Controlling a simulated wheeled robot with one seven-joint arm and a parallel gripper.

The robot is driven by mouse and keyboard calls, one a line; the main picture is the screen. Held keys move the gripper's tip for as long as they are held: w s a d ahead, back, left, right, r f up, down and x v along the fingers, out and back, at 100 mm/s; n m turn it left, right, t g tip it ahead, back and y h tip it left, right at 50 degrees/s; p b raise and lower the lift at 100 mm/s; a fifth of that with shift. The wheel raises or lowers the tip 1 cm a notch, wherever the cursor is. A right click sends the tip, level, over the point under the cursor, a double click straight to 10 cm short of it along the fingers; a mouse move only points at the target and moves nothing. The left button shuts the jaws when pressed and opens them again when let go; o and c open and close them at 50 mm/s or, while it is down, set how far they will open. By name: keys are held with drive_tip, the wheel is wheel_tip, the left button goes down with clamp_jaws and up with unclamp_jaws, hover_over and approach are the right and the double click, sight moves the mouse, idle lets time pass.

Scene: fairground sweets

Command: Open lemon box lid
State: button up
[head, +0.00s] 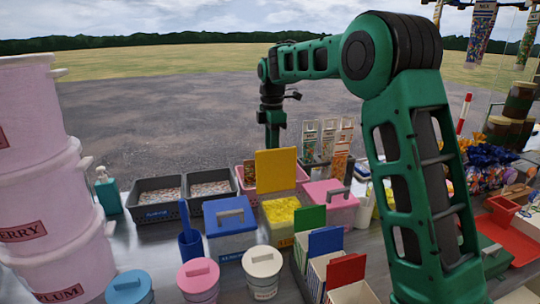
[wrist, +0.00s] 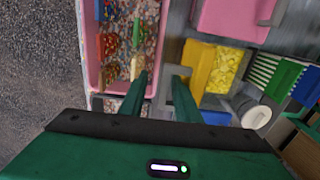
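The lemon box (head: 283,232) stands mid-counter in the head view, with yellow sweets showing inside. Its yellow lid (head: 276,170) stands upright at the box's far edge, open. In the wrist view the lid (wrist: 198,66) is seen from above, with a grey handle (wrist: 177,72) on its far side. My gripper (wrist: 163,80) is open, its two green fingers apart. The right fingertip is close to the handle; I cannot tell whether they touch. In the head view my gripper (head: 273,143) is just above and behind the lid, its fingertips partly hidden.
A blue-lidded box (head: 230,216) stands left of the lemon box and a pink-lidded box (head: 328,200) right of it. A pink tray (wrist: 88,60) of sweets lies behind. Pink buckets (head: 45,180) are stacked left.

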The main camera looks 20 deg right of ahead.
wheel_tip(320, 180, up, 13)
idle(0.9)
